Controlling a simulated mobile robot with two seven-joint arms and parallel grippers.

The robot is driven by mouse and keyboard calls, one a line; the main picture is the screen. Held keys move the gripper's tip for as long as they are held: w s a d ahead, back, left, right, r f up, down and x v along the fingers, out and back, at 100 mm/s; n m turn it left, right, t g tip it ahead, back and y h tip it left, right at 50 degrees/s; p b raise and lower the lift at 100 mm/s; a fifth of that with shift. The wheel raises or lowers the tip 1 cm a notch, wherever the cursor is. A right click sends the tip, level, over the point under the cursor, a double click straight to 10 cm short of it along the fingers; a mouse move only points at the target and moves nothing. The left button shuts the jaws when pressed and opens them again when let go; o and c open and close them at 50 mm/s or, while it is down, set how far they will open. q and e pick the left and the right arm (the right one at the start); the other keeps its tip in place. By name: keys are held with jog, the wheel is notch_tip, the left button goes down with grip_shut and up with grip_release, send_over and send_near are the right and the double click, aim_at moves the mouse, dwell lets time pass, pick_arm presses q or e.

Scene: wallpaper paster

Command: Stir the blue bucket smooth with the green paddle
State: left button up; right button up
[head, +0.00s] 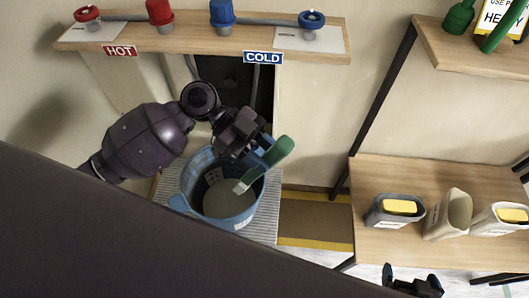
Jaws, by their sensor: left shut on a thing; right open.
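The blue bucket (187,182) stands open on a ribbed grey mat, with pale grey contents inside. The green paddle (284,147) leans into it at a tilt. Its green handle sticks up past the right rim, and its pale lower end (241,188) reaches down to the contents. My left gripper (260,147) is over the back rim of the bucket, shut on the paddle; the fingers partly hide the grip. My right gripper (414,283) is open and empty at the bottom edge, right of the bucket and mostly cut off.
A wooden shelf (190,38) with red and blue taps and HOT and COLD signs runs behind the bucket. A wooden table (385,168) at right holds several tubs, two with yellow blocks. Green items (458,18) stand on the upper right shelf. Yellow-edged brown floor (315,215) is clear.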

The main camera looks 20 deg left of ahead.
pick_arm(q)
jog(key=shift+r+p, duration=1.1)
jog(key=shift+r, duration=1.25)
pick_arm(e)
jog(key=r, duration=0.3)
jog(key=shift+w+d+r, duration=0.1)
jog(key=shift+w+r, duration=0.1)
jog(key=shift+w, duration=0.2)
